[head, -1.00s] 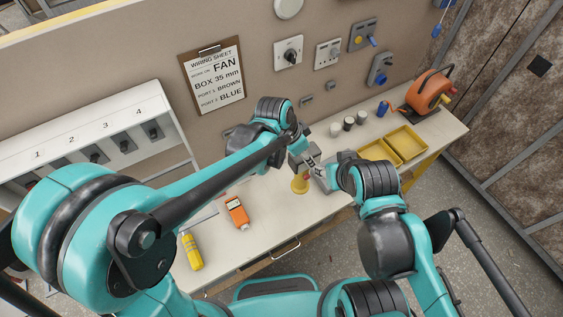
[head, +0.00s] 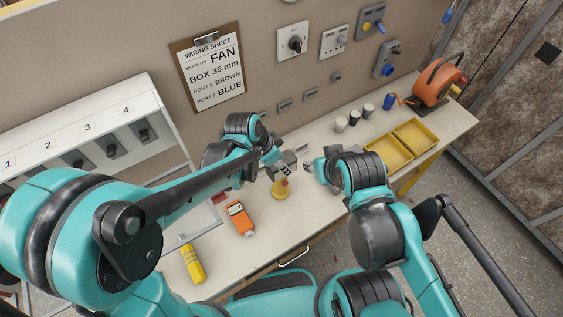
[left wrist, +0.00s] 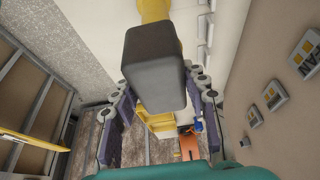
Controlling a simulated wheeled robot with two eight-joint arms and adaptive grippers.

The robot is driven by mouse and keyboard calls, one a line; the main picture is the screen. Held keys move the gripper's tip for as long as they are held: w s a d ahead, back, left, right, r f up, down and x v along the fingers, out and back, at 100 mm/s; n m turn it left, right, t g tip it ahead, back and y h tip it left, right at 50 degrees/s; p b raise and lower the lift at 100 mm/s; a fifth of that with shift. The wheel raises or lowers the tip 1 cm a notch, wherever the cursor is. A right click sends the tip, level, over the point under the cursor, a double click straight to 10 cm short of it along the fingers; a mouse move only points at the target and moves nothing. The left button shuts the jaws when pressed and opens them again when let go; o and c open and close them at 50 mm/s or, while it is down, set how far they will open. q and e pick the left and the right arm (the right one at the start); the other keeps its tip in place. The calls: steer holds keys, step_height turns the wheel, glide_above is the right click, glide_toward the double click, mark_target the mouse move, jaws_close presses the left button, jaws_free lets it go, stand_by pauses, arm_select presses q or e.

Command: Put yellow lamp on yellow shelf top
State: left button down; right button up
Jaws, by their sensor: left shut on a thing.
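The yellow lamp shows a flared yellow part (head: 281,189) above the bench in the head view. In the left wrist view its dark grey block (left wrist: 155,70) fills the middle, with yellow (left wrist: 153,10) above it. My left gripper (head: 277,166) is shut on the lamp, with its pads on both sides of the block. My right gripper (head: 314,172) is empty, a little right of the lamp and apart from it; its fingers look spread. I cannot pick out a yellow shelf top for certain.
Two yellow trays (head: 417,136), small cups (head: 354,117) and an orange reel (head: 436,88) stand on the bench's right part. An orange meter (head: 240,217) and a yellow bottle (head: 193,263) lie at left front. A white switch rack (head: 148,103) stands at left.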

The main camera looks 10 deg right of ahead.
arm_select(q)
steer(key=shift+s+a+r, duration=0.1)
steer(key=shift+a, duration=0.15)
steer(key=c, duration=1.1)
jaws_free()
steer(key=shift+f, duration=0.2)
steer(key=shift+o, duration=1.4)
